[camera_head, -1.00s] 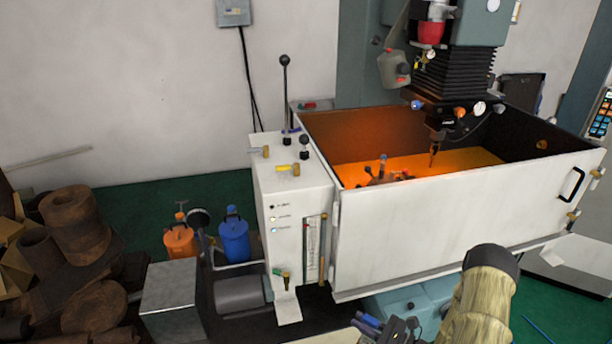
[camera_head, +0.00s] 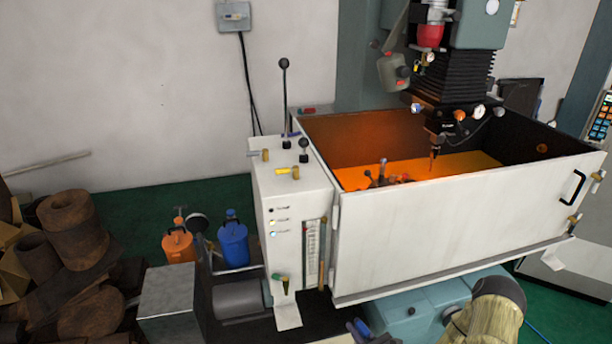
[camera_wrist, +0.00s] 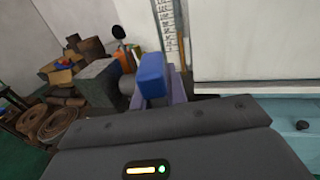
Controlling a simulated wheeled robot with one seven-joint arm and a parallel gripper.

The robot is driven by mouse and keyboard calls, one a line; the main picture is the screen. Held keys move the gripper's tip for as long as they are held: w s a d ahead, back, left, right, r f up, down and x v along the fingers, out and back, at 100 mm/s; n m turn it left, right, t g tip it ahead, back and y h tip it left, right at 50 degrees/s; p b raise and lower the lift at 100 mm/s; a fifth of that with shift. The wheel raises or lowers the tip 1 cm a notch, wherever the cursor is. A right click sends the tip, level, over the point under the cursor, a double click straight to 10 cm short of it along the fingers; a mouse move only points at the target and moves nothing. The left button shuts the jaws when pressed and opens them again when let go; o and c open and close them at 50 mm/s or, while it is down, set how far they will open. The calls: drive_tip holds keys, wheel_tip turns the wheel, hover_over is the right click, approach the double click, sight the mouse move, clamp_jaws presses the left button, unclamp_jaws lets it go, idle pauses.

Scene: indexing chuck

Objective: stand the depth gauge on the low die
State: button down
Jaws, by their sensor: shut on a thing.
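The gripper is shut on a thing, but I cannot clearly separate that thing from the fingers. I cannot pick out the depth gauge for certain in either view. I cannot make out the low die either.
A white-walled machine tank (camera_head: 460,225) with an orange-lit inside fills the right. A white control panel (camera_head: 290,200) with levers stands at its left. Orange (camera_head: 178,243) and blue cans (camera_head: 233,243), a grey block (camera_head: 168,297) and rusty rolls (camera_head: 75,222) stand farther left.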

drive_tip(key=m+h, duration=0.1)
drive_tip(key=h, duration=0.1)
drive_tip(key=f+m+t+h, duration=0.1)
drive_tip(key=shift+w+d+f+m+t+h, duration=0.1)
drive_tip(key=shift+f+m+t+h, duration=0.05)
drive_tip(key=shift+m+t+h, duration=0.2)
drive_tip(key=shift+d+f+m+t+h, duration=0.2)
drive_tip(key=shift+m+h, duration=0.3)
drive_tip(key=shift+h, duration=0.35)
drive_tip(key=shift+d+f+m+g+h, duration=0.15)
drive_tip(key=shift+f+m+h, duration=0.15)
drive_tip(key=shift+m+h, duration=0.4)
drive_tip(key=shift+d+f+m+t+h, duration=0.15)
drive_tip(key=shift+f+m+t+h, duration=0.15)
drive_tip(key=shift+h, duration=0.7)
